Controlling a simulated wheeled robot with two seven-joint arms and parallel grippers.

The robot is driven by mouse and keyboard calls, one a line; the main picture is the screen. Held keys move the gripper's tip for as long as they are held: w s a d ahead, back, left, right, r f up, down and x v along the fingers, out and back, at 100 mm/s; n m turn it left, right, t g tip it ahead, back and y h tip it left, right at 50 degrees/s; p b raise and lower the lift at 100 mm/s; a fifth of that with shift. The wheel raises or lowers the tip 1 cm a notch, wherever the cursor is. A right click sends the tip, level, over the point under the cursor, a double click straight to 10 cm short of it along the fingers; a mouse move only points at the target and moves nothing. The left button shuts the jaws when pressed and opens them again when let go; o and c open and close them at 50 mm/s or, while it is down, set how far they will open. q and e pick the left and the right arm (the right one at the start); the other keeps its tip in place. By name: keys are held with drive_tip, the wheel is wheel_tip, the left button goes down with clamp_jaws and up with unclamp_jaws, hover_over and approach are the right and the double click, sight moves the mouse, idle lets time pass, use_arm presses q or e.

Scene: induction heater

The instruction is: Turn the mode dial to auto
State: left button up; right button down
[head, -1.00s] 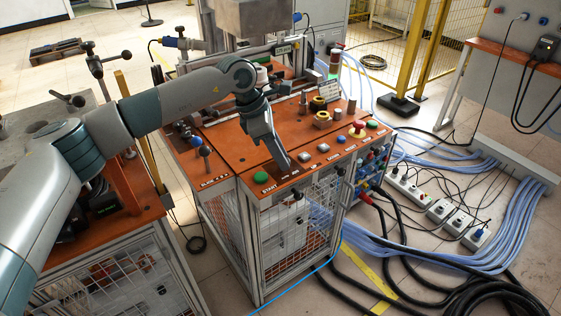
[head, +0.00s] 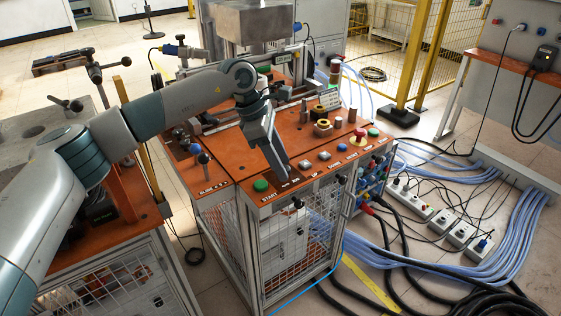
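The orange control panel (head: 233,172) of the heater cabinet is in the middle of the head view. A green START button (head: 260,185) is near its front left corner. My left gripper (head: 283,174) reaches down to the front edge of the panel, just right of the green button. Its fingers overlap in this view, so I cannot tell their gap or whether they touch anything. The mode dial is not visible; the fingers cover the panel spot between the green button and a grey button (head: 305,164). My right gripper is not in view.
Thick black hoses and blue cables cover the floor at right.

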use_arm(q)
drive_tip(key=shift+a+r, duration=0.1)
drive_tip(key=shift+a+r, duration=0.2)
drive_tip(key=shift+r, duration=0.35)
drive_tip(key=b+v, duration=0.2)
drive_tip(key=v, duration=1.4)
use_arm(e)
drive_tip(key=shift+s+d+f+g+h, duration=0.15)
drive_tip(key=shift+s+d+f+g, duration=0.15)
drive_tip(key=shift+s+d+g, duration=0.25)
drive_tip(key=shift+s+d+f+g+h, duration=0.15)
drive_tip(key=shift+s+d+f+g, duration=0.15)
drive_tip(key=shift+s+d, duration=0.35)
use_arm(q)
drive_tip(key=shift+d, duration=0.1)
